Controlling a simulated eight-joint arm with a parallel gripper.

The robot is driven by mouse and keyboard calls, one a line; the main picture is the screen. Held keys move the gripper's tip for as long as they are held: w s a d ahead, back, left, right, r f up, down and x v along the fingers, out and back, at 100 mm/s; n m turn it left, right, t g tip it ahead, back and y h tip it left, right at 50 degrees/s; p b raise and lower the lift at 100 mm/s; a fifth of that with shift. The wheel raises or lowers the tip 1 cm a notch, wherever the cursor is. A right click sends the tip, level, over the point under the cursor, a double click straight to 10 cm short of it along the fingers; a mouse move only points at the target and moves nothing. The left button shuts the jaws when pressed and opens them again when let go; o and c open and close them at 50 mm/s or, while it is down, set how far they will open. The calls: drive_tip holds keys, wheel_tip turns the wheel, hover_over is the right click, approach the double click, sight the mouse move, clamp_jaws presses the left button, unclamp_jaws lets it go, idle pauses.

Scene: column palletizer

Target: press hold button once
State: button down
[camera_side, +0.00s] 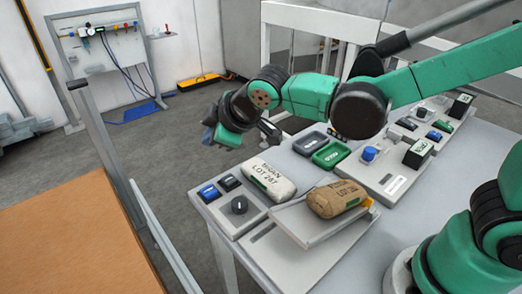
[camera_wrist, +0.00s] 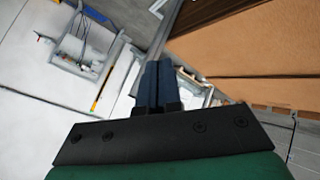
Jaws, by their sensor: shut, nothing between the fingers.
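My gripper (camera_side: 208,126) is at the left end of the arm in the side view, in the air beyond the table's far left edge, touching nothing. In the wrist view its dark blue fingers (camera_wrist: 158,84) are together and empty. A back panel has a blue knob (camera_side: 369,153), a smaller blue switch (camera_side: 434,135) and a green one (camera_side: 442,126). I cannot read which is the hold button.
A white bag (camera_side: 270,180) lies beside the near panel; a brown bag (camera_side: 338,198) lies on a grey plate. A dark tray (camera_side: 309,143) and green tray (camera_side: 331,154) sit behind. A grey post and rail stand at the left, beside an orange-brown surface (camera_side: 70,240).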

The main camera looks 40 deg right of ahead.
sight(212, 191)
drive_tip(key=shift+w+a+f+n, duration=0.2)
drive_tip(key=shift+w+a+n, duration=0.2)
drive_tip(key=shift+a, duration=0.3)
drive_tip(key=shift+f, duration=0.15)
drive_tip(key=shift+f, duration=4.3)
drive_tip(key=shift+f, duration=0.4)
drive_tip(key=shift+f, duration=0.5)
drive_tip(key=shift+r, duration=0.95)
